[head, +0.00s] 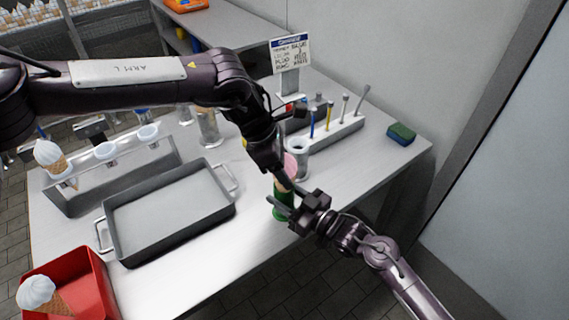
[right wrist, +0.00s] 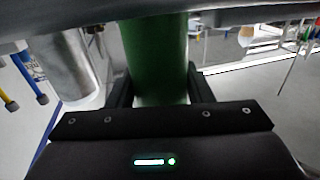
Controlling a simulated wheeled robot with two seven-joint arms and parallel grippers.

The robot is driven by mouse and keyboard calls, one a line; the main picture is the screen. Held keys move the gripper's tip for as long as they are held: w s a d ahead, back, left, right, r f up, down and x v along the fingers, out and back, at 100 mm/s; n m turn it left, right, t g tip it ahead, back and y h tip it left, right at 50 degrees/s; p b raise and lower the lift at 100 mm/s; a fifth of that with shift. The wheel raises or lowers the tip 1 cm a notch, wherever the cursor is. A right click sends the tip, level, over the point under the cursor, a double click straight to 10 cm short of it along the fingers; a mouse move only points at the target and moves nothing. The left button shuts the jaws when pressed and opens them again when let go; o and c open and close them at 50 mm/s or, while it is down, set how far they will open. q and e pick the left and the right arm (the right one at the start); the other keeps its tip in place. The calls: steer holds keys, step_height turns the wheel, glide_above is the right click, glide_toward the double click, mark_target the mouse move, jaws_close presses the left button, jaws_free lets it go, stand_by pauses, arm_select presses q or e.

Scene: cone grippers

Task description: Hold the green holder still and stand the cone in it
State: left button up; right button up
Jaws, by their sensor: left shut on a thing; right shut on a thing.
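The green holder (head: 280,208) stands near the front edge of the table. My right gripper (head: 287,204) is shut on it from the right; the right wrist view shows the green holder (right wrist: 157,60) between the fingers. My left gripper (head: 284,178) reaches down from above, directly over the holder, shut on the cone (head: 291,163).
A grey tray (head: 168,253) lies left of the holder. A metal cup (head: 299,160) stands close behind it. A rack of tools (head: 335,137) and a sponge (head: 402,131) are farther back. A red bin (head: 92,270) with an ice cream cone is at front left.

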arm_select(q)
steer(key=shift+f, duration=0.5)
steer(key=o, duration=0.8)
steer(key=v, duration=1.2)
arm_select(e)
steer(key=o, duration=1.4)
